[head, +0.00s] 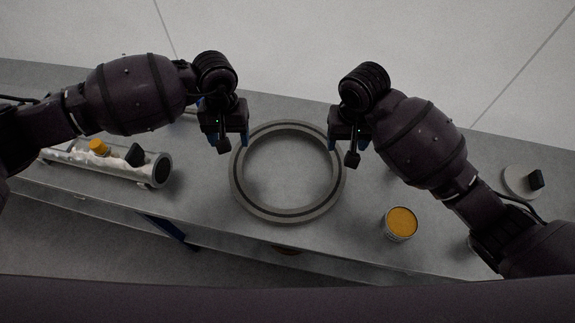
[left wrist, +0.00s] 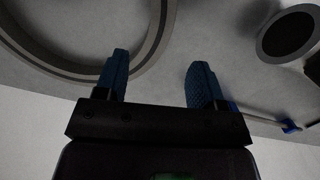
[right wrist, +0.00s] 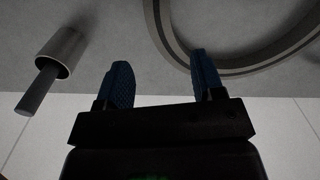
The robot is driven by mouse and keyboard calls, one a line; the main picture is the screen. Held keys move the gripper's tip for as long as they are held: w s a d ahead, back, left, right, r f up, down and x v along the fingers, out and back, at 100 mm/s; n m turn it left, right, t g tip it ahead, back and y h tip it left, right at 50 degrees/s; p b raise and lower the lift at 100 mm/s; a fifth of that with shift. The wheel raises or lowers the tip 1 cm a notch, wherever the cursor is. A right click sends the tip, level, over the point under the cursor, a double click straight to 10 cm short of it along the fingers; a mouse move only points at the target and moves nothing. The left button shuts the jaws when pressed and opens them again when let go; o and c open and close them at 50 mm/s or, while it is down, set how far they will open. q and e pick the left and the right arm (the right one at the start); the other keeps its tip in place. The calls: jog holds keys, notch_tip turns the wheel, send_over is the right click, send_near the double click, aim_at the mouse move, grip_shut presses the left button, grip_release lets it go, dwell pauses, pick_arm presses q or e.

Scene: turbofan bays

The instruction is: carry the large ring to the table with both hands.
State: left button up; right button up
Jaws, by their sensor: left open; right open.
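The large ring (head: 237,187) is a grey metal ring with a dark groove, lying flat on the grey table (head: 330,262). My left gripper (head: 226,142) is open and empty at the ring's upper left rim. In the left wrist view the ring (left wrist: 152,50) curves past the inner finger of my left gripper (left wrist: 158,70), with the rim seeming to lie between the fingers. My right gripper (head: 348,145) is open at the upper right rim. In the right wrist view the ring (right wrist: 168,35) shows beyond the fingers of my right gripper (right wrist: 163,75). Contact cannot be told.
A metal tube (head: 110,164) with an orange cap (head: 99,147) lies on the left. A can with an orange top (head: 401,222) stands right of the ring. The table's front edge runs below the ring.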

aim_at(236, 165)
pick_arm(q)
jog(key=shift+a, duration=0.1)
jog(key=f, duration=0.7)
jog(key=s+f, duration=0.1)
jog(key=f, duration=0.2)
jog(key=shift+s+f, duration=0.1)
jog(key=shift+f, duration=0.2)
pick_arm(e)
notch_tip(236, 165, down, 11)
jog(key=shift+r, duration=0.1)
pick_arm(q)
jog(key=shift+c, duration=0.4)
pick_arm(e)
jog(key=shift+c, duration=0.4)
pick_arm(q)
grip_shut()
pick_arm(e)
grip_shut()
